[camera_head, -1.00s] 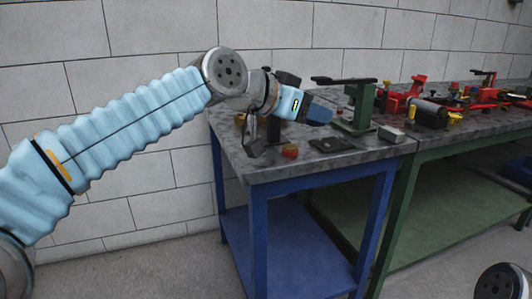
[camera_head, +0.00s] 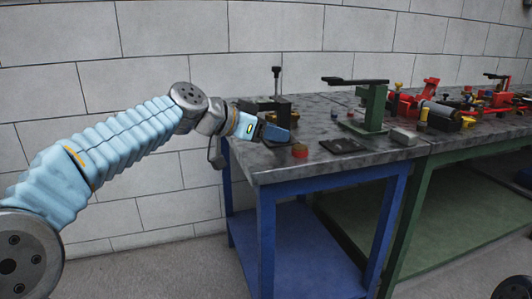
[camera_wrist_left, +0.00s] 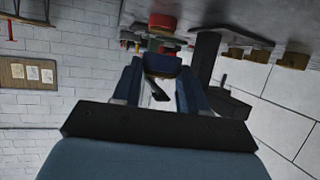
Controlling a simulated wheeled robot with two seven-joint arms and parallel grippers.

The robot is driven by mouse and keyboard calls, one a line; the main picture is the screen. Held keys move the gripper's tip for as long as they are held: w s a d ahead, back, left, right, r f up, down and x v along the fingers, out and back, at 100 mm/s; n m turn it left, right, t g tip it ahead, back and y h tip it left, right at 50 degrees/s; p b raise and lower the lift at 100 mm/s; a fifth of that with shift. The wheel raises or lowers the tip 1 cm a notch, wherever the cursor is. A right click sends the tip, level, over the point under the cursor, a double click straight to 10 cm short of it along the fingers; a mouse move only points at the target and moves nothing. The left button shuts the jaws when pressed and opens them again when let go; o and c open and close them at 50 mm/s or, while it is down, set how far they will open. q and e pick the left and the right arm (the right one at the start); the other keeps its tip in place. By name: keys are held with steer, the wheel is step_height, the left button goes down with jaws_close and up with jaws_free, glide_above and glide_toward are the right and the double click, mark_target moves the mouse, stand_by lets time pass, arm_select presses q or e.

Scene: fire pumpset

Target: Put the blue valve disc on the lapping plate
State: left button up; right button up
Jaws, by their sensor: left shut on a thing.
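My left gripper (camera_head: 284,134) is low over the front left of the blue-legged bench. In the left wrist view its blue fingers (camera_wrist_left: 160,80) are shut on a blue piece, the valve disc (camera_wrist_left: 164,65), between the fingertips. In the head view I cannot make out the disc apart from the blue fingers. A flat dark square plate, which looks like the lapping plate (camera_head: 343,146), lies on the bench to the right of my gripper. Its top looks bare. My right gripper is out of view.
A small red round part (camera_head: 300,150) sits between my gripper and the plate. A black fixture with an upright post (camera_head: 277,88) stands behind my gripper. A green press (camera_head: 373,107) stands behind the plate, with a grey block (camera_head: 405,136) to its right. Red tools crowd the farther bench.

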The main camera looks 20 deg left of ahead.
mark_target(266, 161)
arm_select(q)
steer(key=shift+w+a+f, duration=0.25)
steer(key=shift+a+f, duration=0.25)
steer(key=shift+f, duration=0.15)
steer(key=shift+w+a+f+b, duration=0.1)
steer(key=shift+a+f+b, duration=0.1)
steer(key=shift+f, duration=0.65)
steer(key=shift+w+a+f+b, duration=0.1)
steer(key=shift+f+b, duration=0.1)
steer(key=shift+f, duration=0.6)
steer(key=shift+f, duration=0.1)
steer(key=shift+f+b, duration=0.1)
steer(key=shift+b, duration=0.2)
steer(key=o, duration=1.2)
